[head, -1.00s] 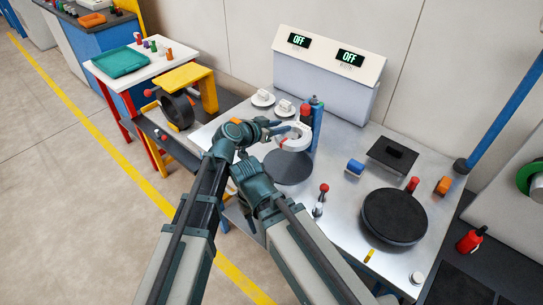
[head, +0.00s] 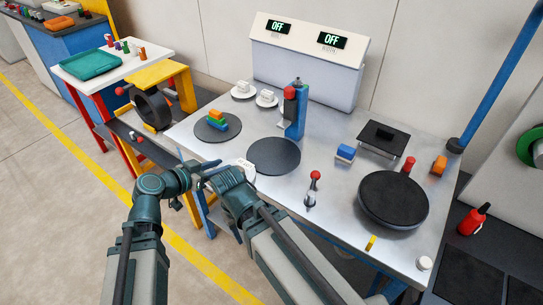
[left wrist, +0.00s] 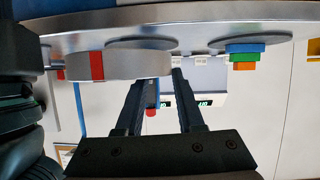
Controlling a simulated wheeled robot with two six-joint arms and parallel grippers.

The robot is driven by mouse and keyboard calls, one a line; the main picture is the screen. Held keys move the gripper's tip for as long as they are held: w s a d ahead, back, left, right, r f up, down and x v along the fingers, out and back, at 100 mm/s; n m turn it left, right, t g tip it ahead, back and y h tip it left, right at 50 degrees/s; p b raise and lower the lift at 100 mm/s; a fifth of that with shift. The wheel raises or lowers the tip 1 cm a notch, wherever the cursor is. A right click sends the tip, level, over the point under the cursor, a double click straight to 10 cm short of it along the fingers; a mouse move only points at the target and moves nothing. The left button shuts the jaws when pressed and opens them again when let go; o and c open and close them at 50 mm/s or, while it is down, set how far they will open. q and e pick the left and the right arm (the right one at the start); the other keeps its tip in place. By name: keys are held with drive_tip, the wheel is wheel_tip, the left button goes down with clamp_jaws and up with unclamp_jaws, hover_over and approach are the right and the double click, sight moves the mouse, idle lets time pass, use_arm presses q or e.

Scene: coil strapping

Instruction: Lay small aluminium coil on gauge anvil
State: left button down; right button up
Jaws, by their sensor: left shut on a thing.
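The small aluminium coil is a pale silver ring with a red band, clearest in the left wrist view (left wrist: 125,66). In the head view only a pale part of it (head: 243,165) shows behind my arm, at the table's near left edge. My left gripper (head: 222,170) is shut on the coil's edge; its dark fingers (left wrist: 158,78) show in the left wrist view. A blue gauge post with a red knob (head: 296,112) stands behind a bare dark disc (head: 273,156), right of the coil. I cannot tell which part is the anvil.
A second dark disc (head: 204,134) carries stacked coloured blocks (head: 217,119). A red-topped tool (head: 312,188), a blue block (head: 345,153) and a black turntable (head: 393,200) stand to the right. A display box (head: 308,65) reads OFF at the back.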

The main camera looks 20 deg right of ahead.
use_arm(q)
hover_over(260, 151)
drive_tip(key=shift+f+b, duration=1.7)
drive_tip(key=shift+b, duration=0.1)
drive_tip(key=shift+f, duration=0.2)
drive_tip(key=c, duration=0.5)
unclamp_jaws()
drive_tip(key=shift+s+r, duration=0.1)
drive_tip(key=shift+r, duration=0.1)
drive_tip(key=p+v, duration=0.4)
drive_tip(key=v, duration=0.8)
drive_tip(key=shift+a+p, duration=0.1)
drive_tip(key=shift+p, duration=0.3)
